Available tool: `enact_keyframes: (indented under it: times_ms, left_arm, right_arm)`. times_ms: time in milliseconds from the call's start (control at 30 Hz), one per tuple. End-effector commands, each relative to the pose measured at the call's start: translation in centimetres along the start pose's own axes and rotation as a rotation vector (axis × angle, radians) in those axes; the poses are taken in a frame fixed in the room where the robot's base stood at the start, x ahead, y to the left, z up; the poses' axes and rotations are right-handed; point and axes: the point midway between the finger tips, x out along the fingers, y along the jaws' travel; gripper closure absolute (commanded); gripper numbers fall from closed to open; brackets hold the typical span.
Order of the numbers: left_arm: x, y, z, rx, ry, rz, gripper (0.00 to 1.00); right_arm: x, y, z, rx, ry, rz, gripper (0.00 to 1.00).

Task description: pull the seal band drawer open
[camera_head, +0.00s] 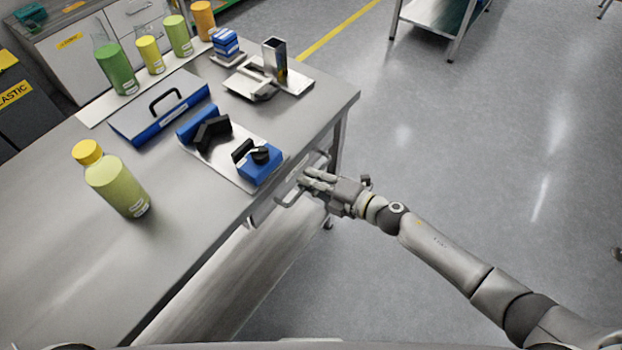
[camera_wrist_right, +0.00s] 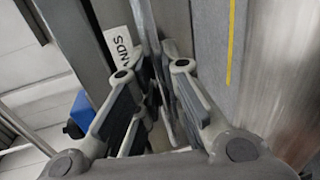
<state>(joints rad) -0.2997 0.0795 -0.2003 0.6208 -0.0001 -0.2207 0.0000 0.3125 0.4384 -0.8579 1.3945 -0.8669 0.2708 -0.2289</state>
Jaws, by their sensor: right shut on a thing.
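The seal band drawer (camera_head: 262,211) is a grey front under the bench's edge, with a metal bar handle (camera_head: 287,200) standing out from it. My right gripper (camera_head: 306,180) is at the handle, its fingers closed on the bar. In the right wrist view, the right gripper's fingers (camera_wrist_right: 155,110) close around the bar, beside a white label (camera_wrist_right: 122,48) ending in "NDS". The fingers hide part of the bar. How far the drawer stands out is hard to tell. My left gripper is not in view.
On the bench (camera_head: 50,225) stand a yellow-capped green bottle (camera_head: 118,188), a blue and black fixture (camera_head: 258,164), a handled blue-edged box (camera_head: 160,112) and a metal device (camera_head: 268,80). Several bottles line the back. The floor (camera_head: 450,150) right of the bench is clear.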

Motion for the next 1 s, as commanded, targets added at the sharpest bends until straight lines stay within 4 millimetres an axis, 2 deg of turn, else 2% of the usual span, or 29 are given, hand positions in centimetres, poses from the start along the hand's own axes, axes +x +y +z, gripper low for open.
enact_keyframes:
  times_ms: [267,467,1000]
  left_arm:
    - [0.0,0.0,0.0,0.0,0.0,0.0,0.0]
    - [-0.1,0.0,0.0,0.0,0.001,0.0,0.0]
    - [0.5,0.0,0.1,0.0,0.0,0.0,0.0]
  right_arm:
    - [-0.3,-0.2,0.0,0.001,-0.001,-0.002,1.0]
    - [-2.5,-0.7,-0.1,0.002,0.0,-0.005,1.0]
    - [-14.1,-3.3,-0.1,0.002,0.001,-0.005,1.0]
